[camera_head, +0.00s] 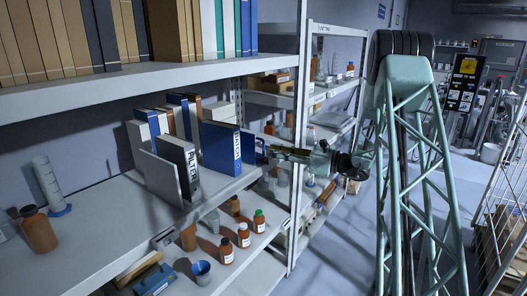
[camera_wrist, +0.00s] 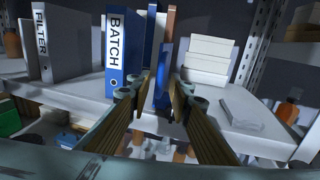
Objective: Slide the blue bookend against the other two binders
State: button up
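The blue bookend (camera_wrist: 163,82) stands upright and nearly edge-on just right of the BATCH binder in the wrist view. In the head view, a small blue part of it (camera_head: 260,151) shows beside that binder. In the wrist view, BATCH (camera_wrist: 118,50) and FILTER (camera_wrist: 60,45) are both left of my gripper. My gripper (camera_wrist: 160,90) is open, its fingers on either side of the bookend's near edge. I cannot tell whether either finger touches it.
A grey upright plate (camera_head: 160,180) stands left of FILTER. More books (camera_head: 185,108) stand behind, and stacked white boxes (camera_wrist: 208,60) are at right. A clear flat item (camera_wrist: 250,115) lies near the shelf edge. Brown bottles (camera_head: 243,236) are below; a metal post (camera_head: 298,130) rises right.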

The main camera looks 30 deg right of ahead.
aim_at(263, 149)
jog(key=shift+x, duration=2.55)
grip_shut()
